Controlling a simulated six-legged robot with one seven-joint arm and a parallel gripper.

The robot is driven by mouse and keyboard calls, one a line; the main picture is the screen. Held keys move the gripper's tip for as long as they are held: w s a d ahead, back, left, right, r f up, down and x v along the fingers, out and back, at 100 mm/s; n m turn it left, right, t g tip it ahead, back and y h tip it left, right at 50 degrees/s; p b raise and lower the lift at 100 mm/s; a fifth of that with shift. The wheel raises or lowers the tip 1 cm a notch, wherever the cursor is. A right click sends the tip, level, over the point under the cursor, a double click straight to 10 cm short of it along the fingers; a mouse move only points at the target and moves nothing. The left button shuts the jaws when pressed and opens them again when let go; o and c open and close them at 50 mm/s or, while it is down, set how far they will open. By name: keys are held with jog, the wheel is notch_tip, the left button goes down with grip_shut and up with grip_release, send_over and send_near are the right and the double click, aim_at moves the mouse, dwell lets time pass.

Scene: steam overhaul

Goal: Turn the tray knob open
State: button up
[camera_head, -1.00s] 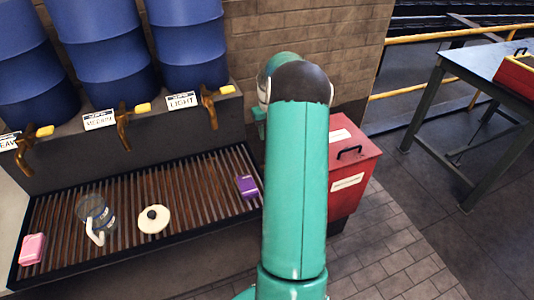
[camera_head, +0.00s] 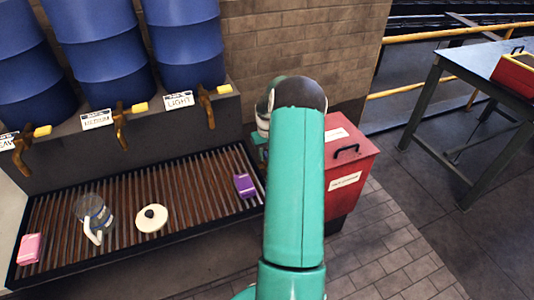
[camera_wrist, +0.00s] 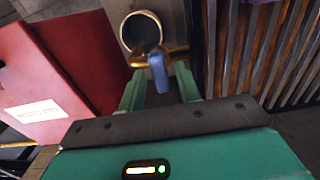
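The tray knob is a blue handle (camera_wrist: 159,73) on a brass valve (camera_wrist: 178,54) below a round pipe mouth (camera_wrist: 141,32) in the wrist view. My gripper (camera_wrist: 160,72) is open, with one green finger on each side of the blue handle. A gap shows between each finger and the handle. Whether the fingers touch it anywhere lower down I cannot tell. The slatted drip tray (camera_head: 180,190) shows in the head view, and its slats (camera_wrist: 262,45) are at the right in the wrist view. In the head view my arm hides the knob and the gripper.
A red box (camera_head: 348,170) stands right of the tray, close to my gripper; it also fills the left of the wrist view (camera_wrist: 50,75). A glass jug (camera_head: 95,215), a white lid (camera_head: 151,218), a purple block (camera_head: 244,185) and a pink block (camera_head: 30,248) lie on the tray.

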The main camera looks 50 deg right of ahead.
grip_shut()
jog(key=shift+n, duration=0.4)
jog(key=n, duration=1.1)
jog(key=shift+n, duration=0.3)
jog(key=n, duration=0.5)
jog(key=shift+n, duration=0.3)
jog(key=shift+o, duration=1.1)
grip_release()
